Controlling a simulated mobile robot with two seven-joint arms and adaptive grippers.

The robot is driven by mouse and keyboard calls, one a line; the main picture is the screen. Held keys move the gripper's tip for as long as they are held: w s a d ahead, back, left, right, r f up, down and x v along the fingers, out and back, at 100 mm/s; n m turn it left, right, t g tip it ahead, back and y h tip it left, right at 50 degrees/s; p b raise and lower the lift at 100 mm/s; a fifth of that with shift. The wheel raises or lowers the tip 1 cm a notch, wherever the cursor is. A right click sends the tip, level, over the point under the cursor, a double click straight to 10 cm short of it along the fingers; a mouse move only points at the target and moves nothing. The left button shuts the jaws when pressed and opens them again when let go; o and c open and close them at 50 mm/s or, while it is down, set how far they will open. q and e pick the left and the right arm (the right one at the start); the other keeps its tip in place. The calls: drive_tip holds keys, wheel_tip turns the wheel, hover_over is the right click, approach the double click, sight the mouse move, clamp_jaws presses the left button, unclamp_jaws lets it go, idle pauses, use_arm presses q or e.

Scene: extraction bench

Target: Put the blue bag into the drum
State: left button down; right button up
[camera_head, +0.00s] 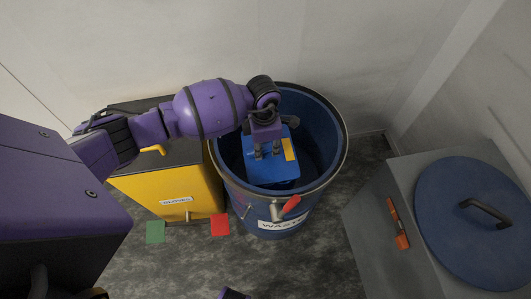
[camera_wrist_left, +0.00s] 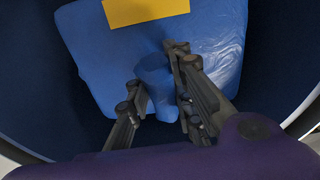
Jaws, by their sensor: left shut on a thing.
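The blue bag (camera_head: 264,170) with a yellow label is inside the mouth of the drum (camera_head: 330,155), a blue open-topped drum marked "WASTE". My left gripper (camera_head: 267,154) reaches over the drum from the left and is shut on the bag's top. In the left wrist view the two fingers (camera_wrist_left: 157,105) close around a raised knob of the blue bag (camera_wrist_left: 90,60). The drum's dark inside (camera_wrist_left: 25,75) surrounds the bag there. Whether the bag touches the drum's bottom cannot be told. My right gripper is not clearly seen.
A yellow cabinet (camera_head: 180,190) stands left of the drum. A grey box (camera_head: 380,225) at the right carries a blue round lid (camera_head: 475,215) with a handle, and an orange tool (camera_head: 398,225). A red-handled lever (camera_head: 290,206) is on the drum's front. A wall stands behind.

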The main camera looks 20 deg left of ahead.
sight(265, 154)
use_arm(q)
drive_tip(key=shift+f, duration=1.9)
drive_tip(key=shift+f, duration=0.1)
drive_tip(key=c, duration=1.5)
unclamp_jaws()
drive_tip(key=shift+f, duration=0.1)
drive_tip(key=shift+c, duration=0.2)
wheel_tip(265, 154, up, 12)
drive_tip(key=shift+s+a+r+p, duration=0.1)
drive_tip(key=shift+a+r+p, duration=0.05)
drive_tip(key=shift+p, duration=0.15)
